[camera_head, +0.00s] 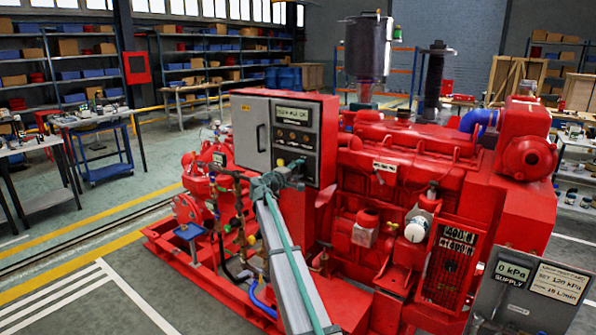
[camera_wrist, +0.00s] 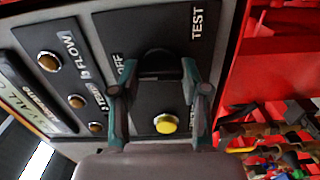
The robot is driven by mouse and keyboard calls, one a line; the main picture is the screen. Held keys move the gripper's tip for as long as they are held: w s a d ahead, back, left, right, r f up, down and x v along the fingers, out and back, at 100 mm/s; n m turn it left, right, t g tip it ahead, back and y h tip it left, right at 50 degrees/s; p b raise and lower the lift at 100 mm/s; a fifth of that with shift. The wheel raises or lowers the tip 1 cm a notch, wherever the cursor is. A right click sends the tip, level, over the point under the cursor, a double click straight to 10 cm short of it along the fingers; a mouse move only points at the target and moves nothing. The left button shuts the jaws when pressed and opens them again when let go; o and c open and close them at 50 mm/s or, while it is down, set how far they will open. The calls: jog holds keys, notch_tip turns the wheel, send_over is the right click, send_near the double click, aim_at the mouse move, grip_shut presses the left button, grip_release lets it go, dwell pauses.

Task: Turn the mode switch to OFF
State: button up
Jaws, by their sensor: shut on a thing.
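The mode switch is a black knob (camera_wrist: 158,57) on a dark plate marked OFF (camera_wrist: 125,73) and TEST (camera_wrist: 198,22) in the wrist view. My gripper (camera_wrist: 159,72) has one finger on each side of the knob and is shut on it. The fingertips hide the knob's sides, and I cannot tell its exact pointer position. In the head view, my gripper (camera_head: 290,174) is at the lower right of the grey control panel (camera_head: 258,137), and my arm hides the switch.
A yellow button (camera_wrist: 165,123) sits just below the knob, between my fingers. Several brass-coloured indicators, one by the word FLOW (camera_wrist: 48,61), are to the left. The red pumpset engine (camera_head: 415,150) stands to the right. A grey supply gauge panel (camera_head: 525,290) is at the lower right.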

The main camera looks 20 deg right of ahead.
dwell(0.5)
jog(key=o, duration=1.1)
jog(key=shift+o, duration=0.2)
jog(key=v, duration=1.2)
jog(key=shift+f, duration=0.1)
